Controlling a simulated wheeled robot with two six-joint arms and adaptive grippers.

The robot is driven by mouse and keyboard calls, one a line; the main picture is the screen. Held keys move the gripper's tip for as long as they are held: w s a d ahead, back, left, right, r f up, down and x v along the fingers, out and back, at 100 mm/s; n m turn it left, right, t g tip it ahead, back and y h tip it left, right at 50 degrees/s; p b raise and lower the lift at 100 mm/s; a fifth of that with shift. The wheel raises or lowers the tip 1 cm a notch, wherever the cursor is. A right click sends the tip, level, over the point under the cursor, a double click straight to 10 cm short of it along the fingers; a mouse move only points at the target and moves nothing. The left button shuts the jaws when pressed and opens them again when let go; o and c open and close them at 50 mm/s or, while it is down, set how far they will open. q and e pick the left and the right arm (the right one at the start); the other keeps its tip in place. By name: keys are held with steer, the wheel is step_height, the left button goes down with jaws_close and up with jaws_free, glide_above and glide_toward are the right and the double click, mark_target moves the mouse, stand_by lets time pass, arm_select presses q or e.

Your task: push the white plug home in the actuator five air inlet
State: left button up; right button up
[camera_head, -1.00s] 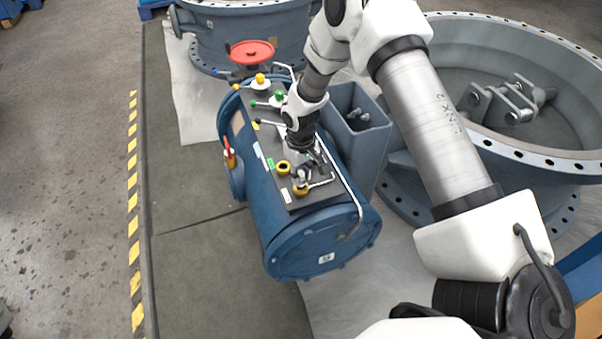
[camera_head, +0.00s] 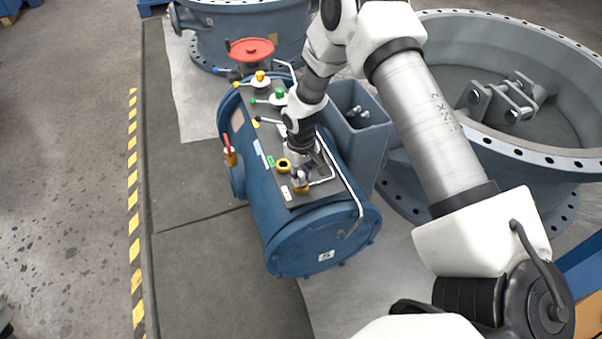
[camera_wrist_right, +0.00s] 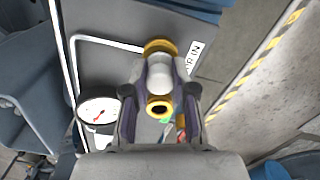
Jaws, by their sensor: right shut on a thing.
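My right gripper (camera_head: 301,174) points down at the front end of the dark top plate on the blue actuator (camera_head: 285,225). In the wrist view the right gripper (camera_wrist_right: 160,82) is shut on the white plug (camera_wrist_right: 160,78). The plug is lined up with the brass air inlet (camera_wrist_right: 157,46), beside the label ending in "IN" (camera_wrist_right: 195,55), and overlaps its ring. I cannot tell how deep the plug sits. The inlet also shows just below the fingers in the head view (camera_head: 300,189). My left gripper is not in view.
A second, open brass port (camera_wrist_right: 159,108) lies close by, and a round gauge (camera_wrist_right: 98,112) stands beside the fingers. A thin white pipe (camera_head: 347,187) runs along the actuator. A red handwheel (camera_head: 251,49) and large flanged valve body (camera_head: 520,150) stand around it.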

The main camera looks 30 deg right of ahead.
steer(key=shift+f, duration=0.4)
stand_by(0.7)
steer(key=o, duration=1.4)
steer(key=shift+r, duration=0.1)
step_height(320, 180, up, 8)
steer(key=p, duration=0.6)
steer(key=shift+f+p, duration=0.25)
steer(key=shift+p, duration=0.1)
steer(key=shift+f, duration=0.1)
